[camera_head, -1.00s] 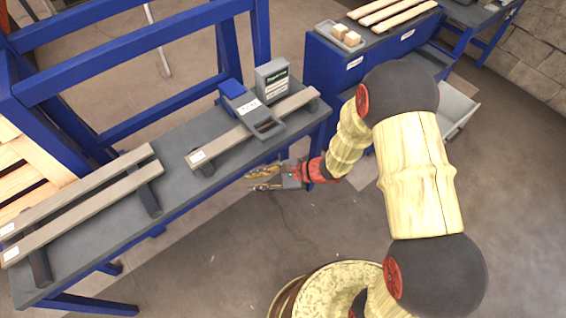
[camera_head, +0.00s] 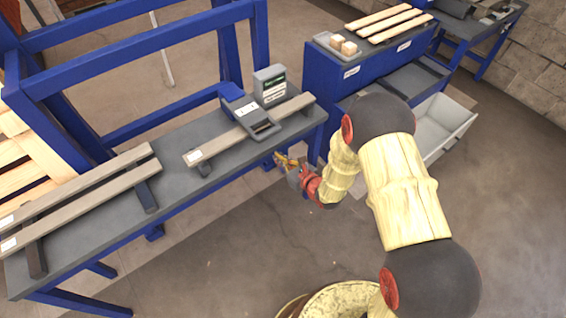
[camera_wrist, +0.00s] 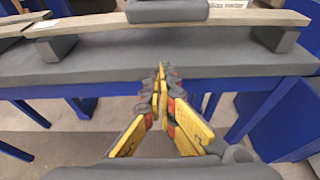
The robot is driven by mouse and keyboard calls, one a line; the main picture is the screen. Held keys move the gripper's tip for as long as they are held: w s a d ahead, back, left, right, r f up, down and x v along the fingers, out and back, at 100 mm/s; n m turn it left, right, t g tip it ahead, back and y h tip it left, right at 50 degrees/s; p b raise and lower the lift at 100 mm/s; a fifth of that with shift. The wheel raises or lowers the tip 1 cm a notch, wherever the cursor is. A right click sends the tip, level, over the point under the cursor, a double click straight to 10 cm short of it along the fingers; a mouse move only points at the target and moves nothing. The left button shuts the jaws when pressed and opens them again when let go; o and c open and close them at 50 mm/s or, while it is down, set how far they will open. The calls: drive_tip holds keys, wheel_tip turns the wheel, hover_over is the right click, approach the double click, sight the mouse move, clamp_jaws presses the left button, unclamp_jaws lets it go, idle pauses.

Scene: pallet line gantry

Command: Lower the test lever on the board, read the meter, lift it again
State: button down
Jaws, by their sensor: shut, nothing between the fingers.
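A board (camera_head: 212,146) lies on supports on the grey workbench (camera_head: 170,190). A blue and grey device (camera_head: 247,110) with a white label sits across the board. In the wrist view the device's grey lower edge (camera_wrist: 165,11) shows at the top, over the board (camera_wrist: 90,21). My gripper (camera_head: 280,160) is just off the bench's front edge, below the device in the picture. In the wrist view its yellow and grey fingers (camera_wrist: 162,72) are together and empty, pointing at the bench edge, touching nothing.
Two more planks (camera_head: 80,190) lie at the bench's left. A blue cabinet (camera_head: 345,85) and an open grey bin (camera_head: 440,125) stand to the right. The floor in front is clear.

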drive_tip(key=shift+w+a+r+b, duration=0.25)
drive_tip(key=shift+w+a+r, duration=0.15)
drive_tip(key=shift+w, duration=0.3)
drive_tip(key=shift+w+a+r+b, duration=0.2)
drive_tip(key=shift+w+a+r, duration=0.15)
drive_tip(key=shift+w+a, duration=0.25)
drive_tip(key=shift+w+a+r+b, duration=0.25)
drive_tip(key=shift+w+a+r, duration=0.15)
drive_tip(key=shift+w, duration=0.35)
